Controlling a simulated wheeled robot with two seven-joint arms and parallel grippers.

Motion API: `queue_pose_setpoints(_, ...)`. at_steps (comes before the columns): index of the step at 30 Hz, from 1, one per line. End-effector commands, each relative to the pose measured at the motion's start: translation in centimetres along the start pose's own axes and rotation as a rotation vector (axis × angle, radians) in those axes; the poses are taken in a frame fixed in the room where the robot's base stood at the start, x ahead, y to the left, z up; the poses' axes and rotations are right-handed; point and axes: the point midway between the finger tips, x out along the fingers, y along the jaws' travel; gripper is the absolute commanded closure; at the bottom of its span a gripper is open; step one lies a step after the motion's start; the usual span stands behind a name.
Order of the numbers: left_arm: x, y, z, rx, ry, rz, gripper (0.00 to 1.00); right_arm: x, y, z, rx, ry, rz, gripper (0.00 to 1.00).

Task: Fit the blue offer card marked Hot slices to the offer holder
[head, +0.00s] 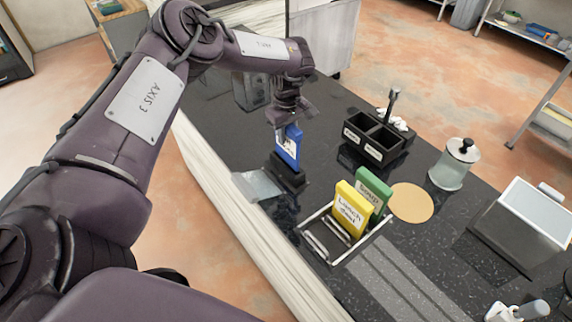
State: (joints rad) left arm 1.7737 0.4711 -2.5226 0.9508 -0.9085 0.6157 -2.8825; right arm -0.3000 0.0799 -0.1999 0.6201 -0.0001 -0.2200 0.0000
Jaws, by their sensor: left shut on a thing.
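The blue offer card (290,148) is upright, with white print that is too small to read. My left gripper (287,120) is shut on its top edge from above. The black offer holder (287,176) stands on the dark counter directly below. The card's lower edge meets the holder's top in the picture; I cannot tell whether it sits in the slot or just above it. My right gripper is not in view.
A card rack (318,256) holds a yellow card (350,211) and a green card (374,190). A clear block (257,186) lies left of the holder. A black two-part caddy (373,158), lidded jar (450,168), round board (411,203) and steel container (513,240) stand rightward.

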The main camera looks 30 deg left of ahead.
Motion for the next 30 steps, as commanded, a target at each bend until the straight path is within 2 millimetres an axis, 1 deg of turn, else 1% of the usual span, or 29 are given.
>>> queue_pose_setpoints(14, 0.1, 0.0, 0.0, 0.001, -0.001, 0.001, 0.99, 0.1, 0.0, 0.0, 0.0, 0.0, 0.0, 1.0)
queue_pose_setpoints(30, 1.2, 0.0, 0.0, 0.002, -0.001, 0.001, 0.99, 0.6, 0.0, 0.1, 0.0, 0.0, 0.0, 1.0)
